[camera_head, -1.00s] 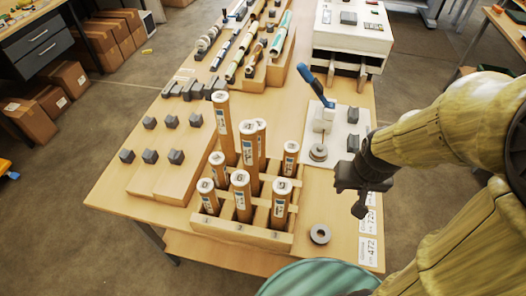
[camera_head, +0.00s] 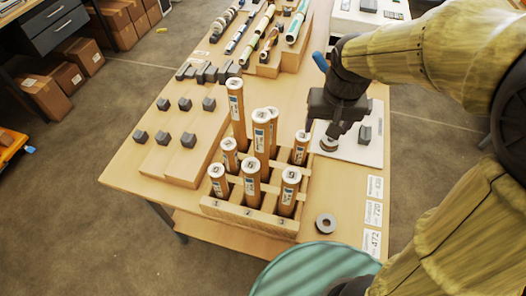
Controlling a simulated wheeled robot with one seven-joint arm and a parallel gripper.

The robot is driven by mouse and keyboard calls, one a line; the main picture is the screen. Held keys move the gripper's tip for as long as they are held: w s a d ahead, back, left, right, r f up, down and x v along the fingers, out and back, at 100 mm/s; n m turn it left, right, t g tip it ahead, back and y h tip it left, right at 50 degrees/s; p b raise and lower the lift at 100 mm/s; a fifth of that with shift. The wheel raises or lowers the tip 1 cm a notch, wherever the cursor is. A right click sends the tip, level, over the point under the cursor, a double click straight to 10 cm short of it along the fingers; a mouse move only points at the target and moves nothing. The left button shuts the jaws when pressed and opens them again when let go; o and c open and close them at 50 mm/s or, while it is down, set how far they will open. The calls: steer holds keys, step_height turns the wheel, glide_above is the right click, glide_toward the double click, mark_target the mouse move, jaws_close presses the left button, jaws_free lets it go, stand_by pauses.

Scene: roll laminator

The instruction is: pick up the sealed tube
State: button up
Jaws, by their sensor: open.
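Several brown cardboard tubes with white, numbered caps stand upright in a wooden rack (camera_head: 247,216) on the table. They differ in height. The tallest is a back left tube (camera_head: 236,110); other tall ones are a middle tube (camera_head: 261,135) and a front tube (camera_head: 251,180). A shorter tube (camera_head: 300,150) stands at the rack's back right. I cannot tell which tube is the sealed one. My gripper (camera_head: 322,133) is open and empty, pointing down just right of and above the back right tube. Its fingers partly hide the white plate behind.
A grey ring (camera_head: 325,223) lies at front right. Left is a wooden board (camera_head: 172,160) with dark blocks. Rolls on stepped stands (camera_head: 262,70) fill the back. A green round surface (camera_head: 310,272) is in front.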

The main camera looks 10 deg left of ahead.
steer(key=a+r+n+p, duration=0.1)
steer(key=a+r, duration=0.6)
steer(key=a, duration=0.1)
step_height(320, 180, up, 6)
glide_above(262, 116)
steer(key=s, duration=0.2)
steer(key=shift+d+n+g+p, duration=0.3)
steer(key=shift+n+p, duration=0.1)
steer(key=f+p, duration=0.1)
steer(key=f, duration=0.3)
steer(key=w+f+p, duration=0.1)
steer(key=f, duration=0.3)
steer(key=f+p, duration=0.1)
steer(key=f, duration=0.3)
steer(key=shift+w+a, duration=0.25)
steer(key=shift+w, duration=0.05)
steer(key=shift+w+a+f+p, duration=0.15)
steer(key=shift+f+p, duration=0.25)
steer(key=shift+f, duration=0.45)
steer(key=shift+w+f+p, duration=0.2)
steer(key=shift+f+p, duration=0.25)
steer(key=shift+f, duration=0.4)
steer(key=shift+w+a+f+p, duration=0.15)
steer(key=shift+f+p, duration=0.25)
steer(key=shift+f, duration=0.45)
steer(key=shift+d, duration=0.1)
